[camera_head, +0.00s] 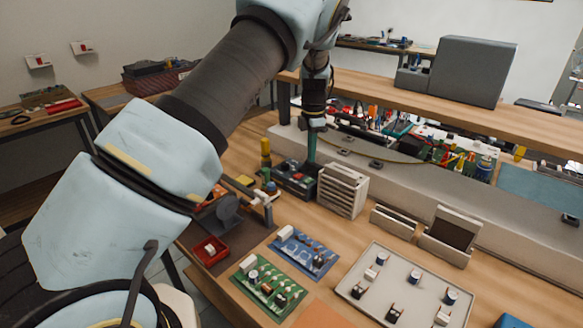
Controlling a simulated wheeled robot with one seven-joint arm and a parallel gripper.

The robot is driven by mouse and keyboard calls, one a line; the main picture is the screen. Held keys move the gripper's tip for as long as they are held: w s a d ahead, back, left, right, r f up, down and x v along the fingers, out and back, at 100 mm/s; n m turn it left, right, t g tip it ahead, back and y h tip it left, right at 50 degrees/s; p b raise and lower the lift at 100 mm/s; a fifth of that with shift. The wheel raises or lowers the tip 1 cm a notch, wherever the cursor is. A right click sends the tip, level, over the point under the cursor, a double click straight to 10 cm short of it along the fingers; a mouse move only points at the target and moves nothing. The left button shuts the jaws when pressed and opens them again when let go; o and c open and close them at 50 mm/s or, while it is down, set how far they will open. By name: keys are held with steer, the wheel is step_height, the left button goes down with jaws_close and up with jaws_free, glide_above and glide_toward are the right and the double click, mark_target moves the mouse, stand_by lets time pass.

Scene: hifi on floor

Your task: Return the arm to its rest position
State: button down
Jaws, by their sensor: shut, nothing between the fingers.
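My arm reaches from the lower left up to the top middle, and its wrist hangs down from there. My gripper (311,157) is at the lower end of the wrist, small and pointing down. It is shut with nothing between its fingers. In this view it is just above and left of a pale slotted rack (342,190), by a dark box-like device (295,178). I cannot tell whether it touches either.
A wooden workbench carries a green circuit board (268,284), a blue circuit board (304,253), a red bin (210,250) and a light tray (375,255) of small parts. A raised shelf (405,98) bears a grey box (458,70). My upper arm hides the bench's left part.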

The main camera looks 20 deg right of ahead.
steer(key=a+r+m, duration=0.3)
steer(key=a, duration=0.8)
steer(key=a+r+m, duration=0.2)
steer(key=a+m, duration=0.1)
steer(key=a, duration=0.8)
steer(key=s+a+r+m+t+b, duration=0.1)
steer(key=s+a+r+m+b, duration=0.1)
steer(key=s+a+m, duration=1)
steer(key=s+a, duration=0.4)
steer(key=a, duration=0.2)
steer(key=shift+a+r+t, duration=0.3)
steer(key=shift+a, duration=0.1)
steer(key=shift+s, duration=0.1)
